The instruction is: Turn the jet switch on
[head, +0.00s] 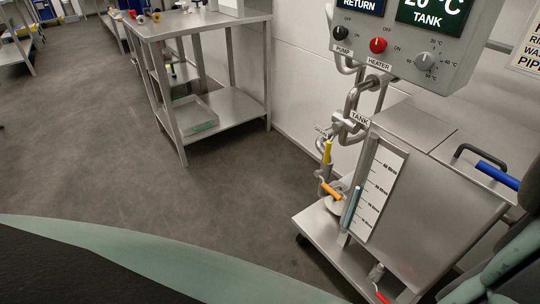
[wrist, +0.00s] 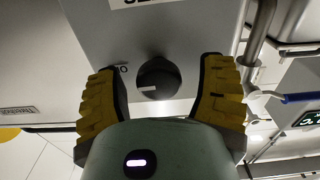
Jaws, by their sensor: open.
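In the wrist view a round black knob (wrist: 158,76) with a pale mark sits on the underside-facing grey panel (wrist: 165,30). A partly cut-off label is at the panel's top edge; I cannot read it fully, so I cannot confirm that this is the jet switch. An "O"-like mark shows left of the knob. My gripper (wrist: 163,66) is open, its yellow-padded fingers to the left and right of the knob, with visible gaps on both sides. I cannot tell how far the fingertips are from the panel. The head view does not clearly show the gripper.
In the head view a control box has a black pump knob (head: 340,33), a red heater knob (head: 378,45) and a grey temperature dial (head: 425,61). Below stands a steel tank (head: 430,190) with pipes and valves. A steel table (head: 205,22) stands behind. The floor left is clear.

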